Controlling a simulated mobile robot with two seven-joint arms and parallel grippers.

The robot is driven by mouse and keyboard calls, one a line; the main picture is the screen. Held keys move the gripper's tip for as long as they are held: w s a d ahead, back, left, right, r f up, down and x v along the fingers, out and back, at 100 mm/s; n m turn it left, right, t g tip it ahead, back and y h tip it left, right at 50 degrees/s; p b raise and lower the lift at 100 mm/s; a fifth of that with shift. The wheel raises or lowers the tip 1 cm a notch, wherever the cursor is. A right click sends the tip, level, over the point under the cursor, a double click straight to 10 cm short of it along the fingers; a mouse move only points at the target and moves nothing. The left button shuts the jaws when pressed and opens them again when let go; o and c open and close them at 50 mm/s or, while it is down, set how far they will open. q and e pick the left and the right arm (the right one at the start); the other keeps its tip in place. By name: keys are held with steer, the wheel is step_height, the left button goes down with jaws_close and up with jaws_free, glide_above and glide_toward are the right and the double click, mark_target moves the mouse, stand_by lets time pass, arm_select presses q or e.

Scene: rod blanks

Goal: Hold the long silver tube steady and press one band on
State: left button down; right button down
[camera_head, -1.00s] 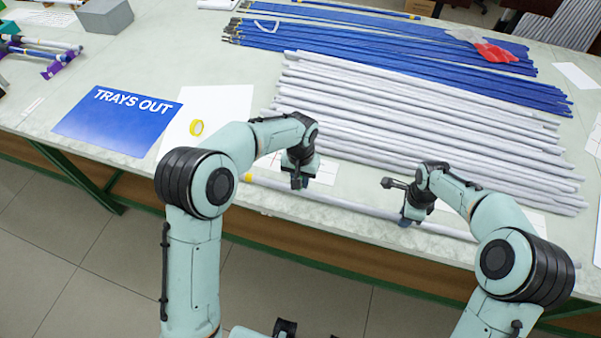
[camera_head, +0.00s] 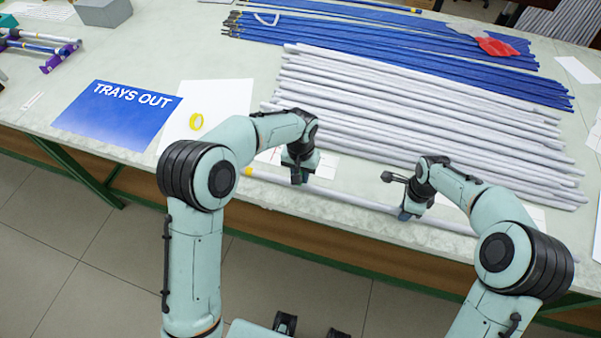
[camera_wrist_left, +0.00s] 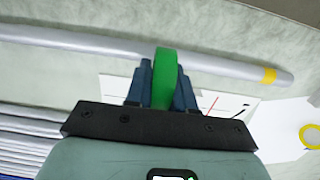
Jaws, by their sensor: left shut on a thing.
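The long silver tube (camera_head: 350,198) lies along the table's front edge, with a yellow band (camera_head: 248,172) near its left end. In the left wrist view the tube (camera_wrist_left: 215,66) runs across the top, and the yellow band (camera_wrist_left: 268,76) is near its right end. My left gripper (camera_head: 299,180) is at the tube, right of the yellow band. Its blue fingers (camera_wrist_left: 161,88) are shut on a green band (camera_wrist_left: 165,75), which overlaps the tube in the picture. I cannot tell whether it is around it. My right gripper (camera_head: 404,213) is at the tube farther right; its fingertips are too small to read.
A loose yellow ring (camera_head: 196,121) lies on white paper beside a blue TRAYS OUT sheet (camera_head: 118,115). Several silver tubes (camera_head: 410,120) lie behind my grippers, with blue rods (camera_head: 400,65) farther back. Purple holders with rods (camera_head: 58,58) stand at the left.

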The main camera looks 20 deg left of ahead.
arm_select(q)
steer(key=shift+f, duration=0.75)
stand_by(1.5)
steer(key=shift+r, duration=0.1)
steer(key=shift+r, duration=3.5)
arm_select(e)
steer(key=c, duration=0.9)
jaws_free()
steer(key=shift+o, duration=0.2)
step_height(320, 180, up, 12)
